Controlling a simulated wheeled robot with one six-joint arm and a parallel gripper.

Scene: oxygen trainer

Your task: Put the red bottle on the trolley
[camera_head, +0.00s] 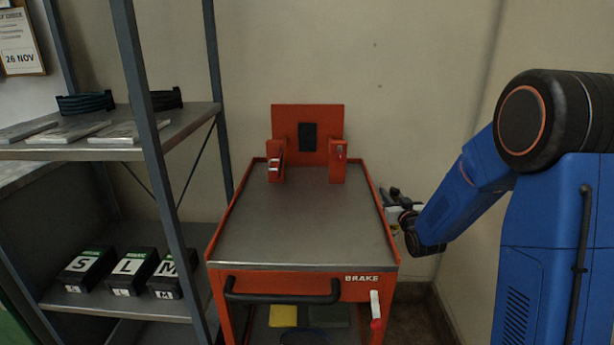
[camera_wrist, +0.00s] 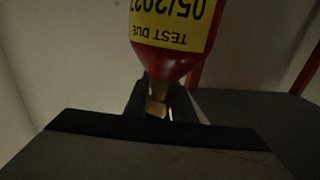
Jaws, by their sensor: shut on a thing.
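The red bottle (camera_wrist: 175,62) shows in the wrist view, with a yellow label reading "TEST DUE" upside down and a brass neck. My gripper (camera_wrist: 160,98) is shut on that neck. In the head view my gripper (camera_head: 394,200) is just beyond the right edge of the trolley, partly hidden, and the bottle cannot be made out there. The trolley (camera_head: 300,230) is orange-red with a bare grey top, a raised rim and a black front handle. Two orange-red brackets (camera_head: 338,160) stand at its back before an upright panel.
A grey shelf rack (camera_head: 150,127) stands close on the trolley's left, with black boxes (camera_head: 130,270) marked S, L and M on a lower shelf. A wall is behind. A red-and-white brake lever (camera_head: 375,308) is at the trolley's front right. The trolley top is clear in front of the brackets.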

